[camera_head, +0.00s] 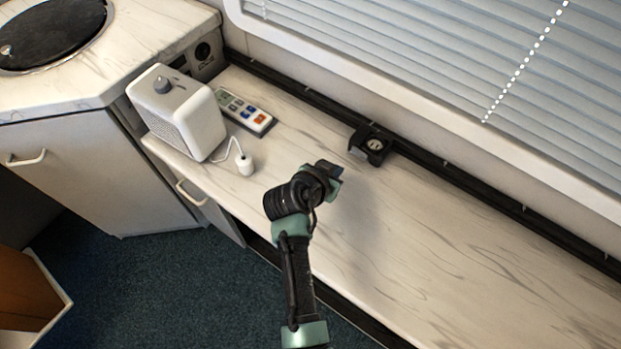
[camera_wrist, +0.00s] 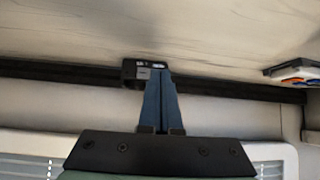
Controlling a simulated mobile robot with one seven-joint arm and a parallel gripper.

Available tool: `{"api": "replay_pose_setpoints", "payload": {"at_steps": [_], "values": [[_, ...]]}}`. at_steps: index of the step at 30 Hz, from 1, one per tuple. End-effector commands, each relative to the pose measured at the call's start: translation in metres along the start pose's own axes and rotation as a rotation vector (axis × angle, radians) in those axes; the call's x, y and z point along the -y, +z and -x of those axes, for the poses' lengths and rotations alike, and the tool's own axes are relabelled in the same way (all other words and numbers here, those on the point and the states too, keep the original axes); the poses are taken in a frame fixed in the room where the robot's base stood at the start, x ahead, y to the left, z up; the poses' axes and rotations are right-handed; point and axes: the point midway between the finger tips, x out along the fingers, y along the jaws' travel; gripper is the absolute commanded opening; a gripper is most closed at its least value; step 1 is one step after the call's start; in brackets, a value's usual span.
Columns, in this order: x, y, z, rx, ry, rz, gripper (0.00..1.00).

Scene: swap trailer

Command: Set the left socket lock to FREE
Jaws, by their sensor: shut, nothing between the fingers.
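A black socket unit (camera_head: 375,144) with a pale round face sits on the dark rail along the back of the counter. It shows in the wrist view as a small dark block (camera_wrist: 131,70) with tiny white marks on its edge, too small to read. My gripper (camera_head: 334,171) is over the counter, in front and to the left of the unit in the head view, apart from it. In the wrist view my blue fingers (camera_wrist: 159,74) are together, empty, and overlap the right part of the unit. The lock's setting cannot be made out.
A white box with a grey knob (camera_head: 185,112) stands left on the counter, with a corded white plug (camera_head: 244,164) and a remote (camera_head: 244,112) beside it. The rail (camera_head: 460,179) runs below the window blinds (camera_head: 440,55). The counter's right side is clear.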

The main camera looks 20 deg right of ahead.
Motion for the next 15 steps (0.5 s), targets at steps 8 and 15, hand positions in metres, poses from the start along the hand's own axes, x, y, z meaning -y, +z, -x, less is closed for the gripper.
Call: {"api": "replay_pose_setpoints", "payload": {"at_steps": [8, 15], "values": [[0.008, -0.001, 0.054, 0.0, 0.0, 0.0, 0.0], [0.011, 0.0, 0.074, 0.001, 0.001, 0.0, 0.0]]}}
